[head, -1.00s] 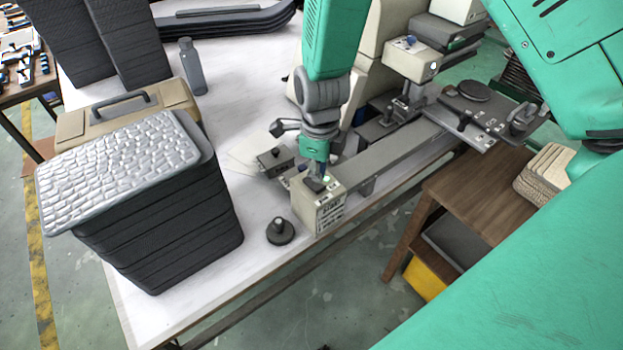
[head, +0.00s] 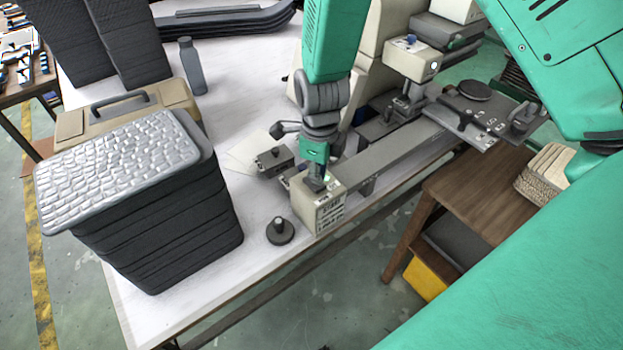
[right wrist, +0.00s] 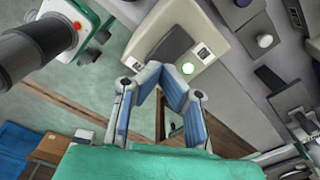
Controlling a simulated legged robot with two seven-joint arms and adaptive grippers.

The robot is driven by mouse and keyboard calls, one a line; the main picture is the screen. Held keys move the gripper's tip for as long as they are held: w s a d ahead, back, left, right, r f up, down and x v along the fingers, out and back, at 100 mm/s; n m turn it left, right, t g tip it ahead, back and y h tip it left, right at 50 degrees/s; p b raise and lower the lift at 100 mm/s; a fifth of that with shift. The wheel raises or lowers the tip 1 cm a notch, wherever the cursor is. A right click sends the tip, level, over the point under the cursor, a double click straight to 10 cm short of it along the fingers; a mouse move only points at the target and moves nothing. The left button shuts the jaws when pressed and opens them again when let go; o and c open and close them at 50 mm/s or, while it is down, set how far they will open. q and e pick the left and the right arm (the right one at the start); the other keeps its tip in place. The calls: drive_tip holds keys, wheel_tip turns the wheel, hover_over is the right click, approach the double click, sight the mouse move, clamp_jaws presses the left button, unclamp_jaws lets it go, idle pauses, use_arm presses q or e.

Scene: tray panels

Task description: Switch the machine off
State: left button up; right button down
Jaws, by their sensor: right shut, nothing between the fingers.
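The machine is a long grey bed (head: 395,150) on the white table, with a beige control box (head: 330,213) at its near end. My right gripper (head: 316,184) points down at the box top and partly hides the switch. In the right wrist view its closed fingertips (right wrist: 158,68) overlap the near end of the plate, with nothing between them; I cannot tell whether they touch. My left gripper is not in view.
A black knobbed weight (head: 280,232) stands beside the box. A tall stack of black trays (head: 160,230) fills the table's left front, with a beige case (head: 75,125) behind. A grey bottle (head: 192,68) stands farther back. A wooden stand (head: 480,195) is at right.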

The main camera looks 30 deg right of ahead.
drive_tip(key=shift+f+b, duration=0.45)
drive_tip(key=shift+f, duration=0.55)
idle(0.3)
drive_tip(key=shift+r+p, duration=0.8)
drive_tip(key=shift+p, duration=0.05)
wheel_tip(320, 180, up, 6)
drive_tip(key=p, duration=0.5)
drive_tip(key=shift+f, duration=0.2)
drive_tip(key=shift+f, duration=0.15)
